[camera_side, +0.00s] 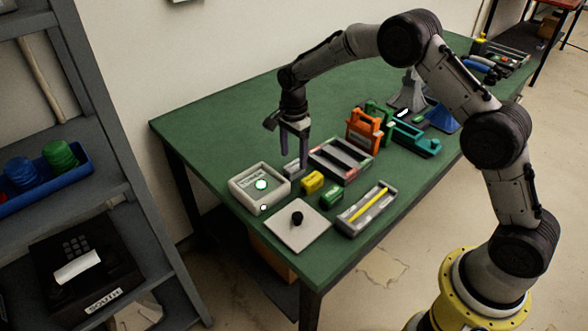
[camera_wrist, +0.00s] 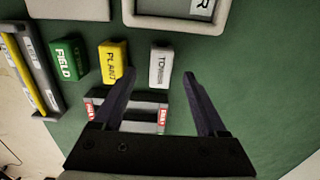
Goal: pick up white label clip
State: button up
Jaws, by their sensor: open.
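The white label clip (camera_wrist: 160,66), lettered "TOWER", lies on the green table in the wrist view, at the end of a row of clips. In the side view it shows as a small pale block (camera_side: 291,171), partly hidden by the fingers. My gripper (camera_side: 294,160) is open and points down above it. In the wrist view the fingertips of my gripper (camera_wrist: 160,75) are apart, one on each side of the clip in the picture. I cannot tell the exact height between them and the clip.
A yellow clip (camera_side: 312,182) and a green clip (camera_side: 331,196) lie close by. The table's far left is clear.

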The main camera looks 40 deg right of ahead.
aim_at(294, 165)
notch_tip(294, 165, down, 5)
jog(key=shift+d+r, duration=0.1)
jog(key=shift+d, duration=0.05)
grip_shut()
dwell(0.4)
